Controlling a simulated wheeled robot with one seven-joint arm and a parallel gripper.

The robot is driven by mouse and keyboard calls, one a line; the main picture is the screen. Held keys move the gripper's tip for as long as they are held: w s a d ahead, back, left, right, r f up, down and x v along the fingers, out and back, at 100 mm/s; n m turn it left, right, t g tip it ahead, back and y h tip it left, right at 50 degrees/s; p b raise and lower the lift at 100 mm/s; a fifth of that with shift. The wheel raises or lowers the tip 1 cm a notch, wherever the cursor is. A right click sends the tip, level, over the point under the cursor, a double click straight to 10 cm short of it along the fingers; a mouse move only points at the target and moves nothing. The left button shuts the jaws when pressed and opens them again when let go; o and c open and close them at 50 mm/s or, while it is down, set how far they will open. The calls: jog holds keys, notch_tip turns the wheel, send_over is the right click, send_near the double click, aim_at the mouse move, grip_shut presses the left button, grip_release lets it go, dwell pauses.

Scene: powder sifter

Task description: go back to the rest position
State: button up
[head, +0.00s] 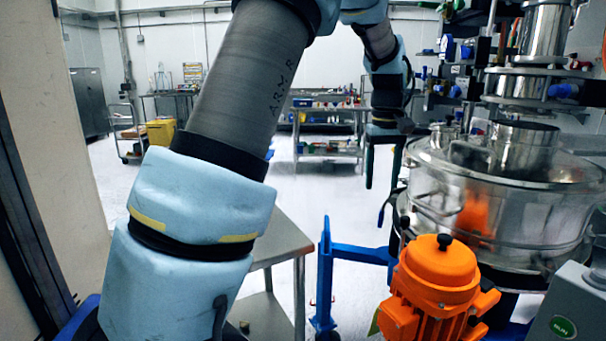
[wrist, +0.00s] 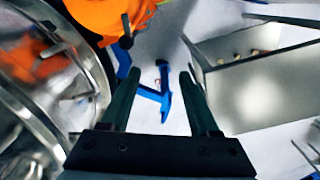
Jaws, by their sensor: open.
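My gripper (head: 382,180) hangs pointing down in the head view, just left of the steel powder sifter (head: 500,200). In the wrist view my gripper (wrist: 158,80) has its two dark fingers spread apart. Nothing is held between them; the floor and part of a blue frame (wrist: 152,95) show far below through the gap. The sifter's round rim (wrist: 40,110) fills the left side of the wrist view. My arm reaches up from the lower left and bends over at the top of the head view.
An orange motor (head: 438,285) stands in front of the sifter, with the blue frame (head: 322,270) beside it. A steel table (head: 285,240) is at left centre. A grey box with a green button (head: 563,326) is at lower right. Open floor lies behind, before a far bench (head: 328,148).

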jog(key=s+a+f, duration=0.2)
jog(key=a+f, duration=0.1)
jog(key=a, duration=0.6)
jog(key=s+a+f, duration=0.1)
jog(key=a+f, duration=0.1)
jog(key=a, duration=0.7)
jog(key=s+a+f+m+t, duration=0.1)
jog(key=s+a+f, duration=0.3)
jog(key=s+a, duration=0.6)
jog(key=shift+s+a+f, duration=0.2)
jog(key=shift+a+f, duration=0.15)
jog(key=shift+f, duration=0.05)
